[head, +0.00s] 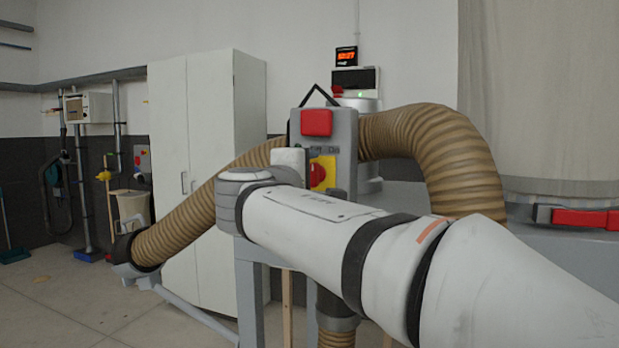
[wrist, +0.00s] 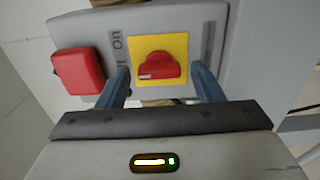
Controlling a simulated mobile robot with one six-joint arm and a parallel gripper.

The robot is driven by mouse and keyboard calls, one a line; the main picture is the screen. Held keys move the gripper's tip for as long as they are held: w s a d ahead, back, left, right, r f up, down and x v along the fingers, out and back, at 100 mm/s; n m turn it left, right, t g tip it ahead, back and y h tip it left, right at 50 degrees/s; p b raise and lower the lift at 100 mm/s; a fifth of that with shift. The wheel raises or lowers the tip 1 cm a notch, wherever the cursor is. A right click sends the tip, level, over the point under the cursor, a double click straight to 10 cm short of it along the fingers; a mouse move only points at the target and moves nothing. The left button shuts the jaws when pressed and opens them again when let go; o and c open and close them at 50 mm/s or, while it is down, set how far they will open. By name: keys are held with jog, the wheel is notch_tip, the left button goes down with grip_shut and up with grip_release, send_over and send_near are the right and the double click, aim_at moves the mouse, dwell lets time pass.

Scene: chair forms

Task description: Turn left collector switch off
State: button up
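The collector switch is a red rotary knob (head: 317,176) on a yellow plate (head: 329,162), on the front of a grey box (head: 345,140). In the wrist view the knob (wrist: 160,67) lies roughly crosswise, with a pale mark at its left end. The text "On" shows left of the plate; other lettering is cut off or unclear. My gripper (wrist: 162,78) is open, its two blue-grey fingers spread on either side of the yellow plate. Whether they touch anything cannot be told. In the head view my arm covers the area below the knob, and the fingers are not clear.
A red block (head: 317,122) sits above the knob on the same box and shows close to the left finger in the wrist view (wrist: 78,71). Thick tan hoses (head: 440,140) curve on both sides. A white cabinet (head: 215,120) stands behind at left; open floor lies left.

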jog(key=shift+o, duration=0.2)
jog(key=b+v, duration=0.1)
jog(key=v, duration=0.7)
jog(key=s+d+f+m+g+p, duration=0.15)
jog(key=d+f+g, duration=0.25)
jog(key=d+f, duration=0.45)
jog(key=s+d+f+m+g+p, duration=0.1)
jog(key=d+f+m+g+p, duration=0.15)
jog(key=d+f+g, duration=0.55)
jog(key=s+d+f+m+g+y+p, duration=0.2)
jog(key=s+f+m+y, duration=0.4)
jog(key=s+f+m, duration=0.4)
jog(key=s+f, duration=0.5)
jog(key=f, duration=0.2)
jog(key=shift+d+f, duration=0.3)
jog(key=shift+d, duration=0.05)
